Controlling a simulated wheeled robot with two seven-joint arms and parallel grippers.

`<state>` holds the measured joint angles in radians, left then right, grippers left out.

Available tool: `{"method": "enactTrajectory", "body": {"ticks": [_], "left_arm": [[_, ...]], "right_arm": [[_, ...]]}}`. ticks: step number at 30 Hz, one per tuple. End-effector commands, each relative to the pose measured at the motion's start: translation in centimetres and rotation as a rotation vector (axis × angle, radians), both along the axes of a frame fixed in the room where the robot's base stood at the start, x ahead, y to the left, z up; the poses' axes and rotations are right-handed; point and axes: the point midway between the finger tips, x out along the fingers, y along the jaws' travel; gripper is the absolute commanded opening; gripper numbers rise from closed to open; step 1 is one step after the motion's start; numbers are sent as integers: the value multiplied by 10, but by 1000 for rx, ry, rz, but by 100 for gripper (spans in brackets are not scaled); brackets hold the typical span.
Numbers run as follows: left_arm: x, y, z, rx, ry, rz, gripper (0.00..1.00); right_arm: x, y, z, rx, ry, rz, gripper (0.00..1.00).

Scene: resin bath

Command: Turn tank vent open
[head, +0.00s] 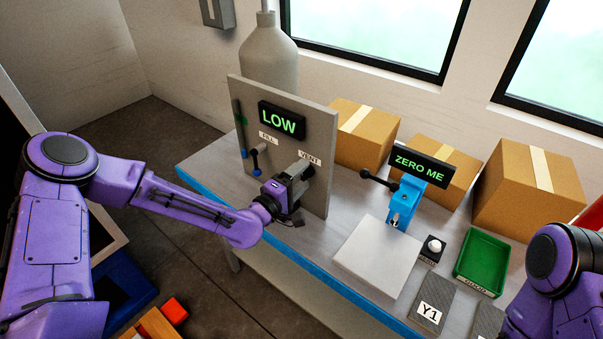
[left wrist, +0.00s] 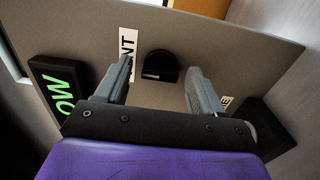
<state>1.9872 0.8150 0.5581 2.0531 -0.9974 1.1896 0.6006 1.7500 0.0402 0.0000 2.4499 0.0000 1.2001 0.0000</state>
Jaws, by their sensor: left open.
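The grey tank panel (head: 240,92) stands upright on the bench and carries the VENT label (head: 310,157), with a lit LOW display (head: 282,120) above. In the left wrist view, the black vent knob (left wrist: 160,63) sits on the panel beside the partly hidden VENT label (left wrist: 128,45). My left gripper (head: 290,190) is in front of the vent and hides most of it in the head view. Its fingers (left wrist: 160,80) are open, one on each side of the knob, with visible gaps; I cannot tell how deep they reach. My right gripper is out of view.
A FILL lever (head: 256,160) is on the panel left of the vent. A grey tank (head: 270,55) stands behind. A blue stand with a ZERO ME display (head: 422,166), a white plate (head: 376,256) and a green tray (head: 483,262) are to the right. Cardboard boxes (head: 530,190) line the back.

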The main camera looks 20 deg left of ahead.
Motion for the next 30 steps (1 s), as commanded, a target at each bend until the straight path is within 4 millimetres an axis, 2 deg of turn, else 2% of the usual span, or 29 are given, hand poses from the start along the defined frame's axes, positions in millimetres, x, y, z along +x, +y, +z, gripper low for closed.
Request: {"method": "enactTrajectory", "body": {"ticks": [8, 9, 14, 23, 30], "left_arm": [[5, -2, -1, -1, 1, 0, 68], [5, -2, -1, -1, 1, 0, 65], [4, -2, -1, -1, 1, 0, 13], [4, -2, -1, 22, -7, 0, 12], [4, -2, -3, 132, -47, -3, 12]], "right_arm": [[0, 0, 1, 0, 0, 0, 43], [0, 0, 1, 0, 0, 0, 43], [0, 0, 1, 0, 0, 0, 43], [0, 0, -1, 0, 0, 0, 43], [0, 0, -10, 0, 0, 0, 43]]}}
